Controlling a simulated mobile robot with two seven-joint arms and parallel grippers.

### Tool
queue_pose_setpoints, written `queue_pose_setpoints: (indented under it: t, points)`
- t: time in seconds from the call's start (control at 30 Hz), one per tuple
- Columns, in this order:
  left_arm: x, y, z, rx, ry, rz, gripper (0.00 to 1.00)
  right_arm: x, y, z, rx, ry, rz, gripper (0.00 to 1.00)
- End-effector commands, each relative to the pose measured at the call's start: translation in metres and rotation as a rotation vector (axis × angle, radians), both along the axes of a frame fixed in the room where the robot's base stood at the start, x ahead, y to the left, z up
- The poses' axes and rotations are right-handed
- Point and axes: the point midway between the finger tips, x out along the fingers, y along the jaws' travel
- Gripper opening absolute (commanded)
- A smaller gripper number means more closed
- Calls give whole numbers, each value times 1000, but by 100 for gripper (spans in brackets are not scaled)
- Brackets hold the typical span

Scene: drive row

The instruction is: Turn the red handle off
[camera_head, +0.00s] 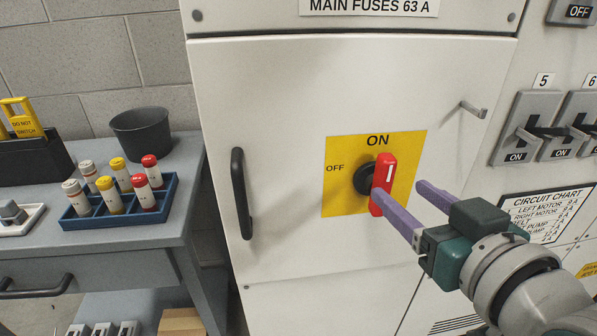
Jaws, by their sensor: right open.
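The red handle (384,172) sits on a round black hub (364,178) on a yellow plate (341,199) marked ON at the top and OFF at the left. The handle stands upright, and a white line on it points up towards ON. My right gripper (398,190) is open in front of the handle's right side. One purple finger overlaps the handle's lower part in the picture, and the other is to the right of it. I cannot tell whether either finger touches it. My left gripper is out of view.
The white cabinet door has a black pull handle (241,193) at the left and a small metal peg (473,109) at the upper right. Grey switches (525,127) are further right. A bench at the left holds a blue rack (118,209) of fuses and a dark bucket (141,133).

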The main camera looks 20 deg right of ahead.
Motion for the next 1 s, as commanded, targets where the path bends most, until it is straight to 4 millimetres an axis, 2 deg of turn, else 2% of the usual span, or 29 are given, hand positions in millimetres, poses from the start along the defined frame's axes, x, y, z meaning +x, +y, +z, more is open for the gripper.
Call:
queue_pose_setpoints:
  t: [0.03, 0.1, 0.23, 0.47, 0.8, 1.0]
  points:
    - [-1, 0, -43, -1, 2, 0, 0, 2, -3, -40, -3, -43, -17, 62]
    - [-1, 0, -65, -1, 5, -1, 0, 3, -7, -55, -11, -103, -35, 62]
    - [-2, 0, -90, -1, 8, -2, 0, 3, -12, -71, -22, -183, -60, 62]
    - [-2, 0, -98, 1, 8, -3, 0, 10, -17, -73, -29, -236, -74, 62]
    - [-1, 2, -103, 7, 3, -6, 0, 68, -31, -72, -29, -236, -74, 62]
    - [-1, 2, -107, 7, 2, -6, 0, 92, -37, -72, -29, -233, -74, 62]
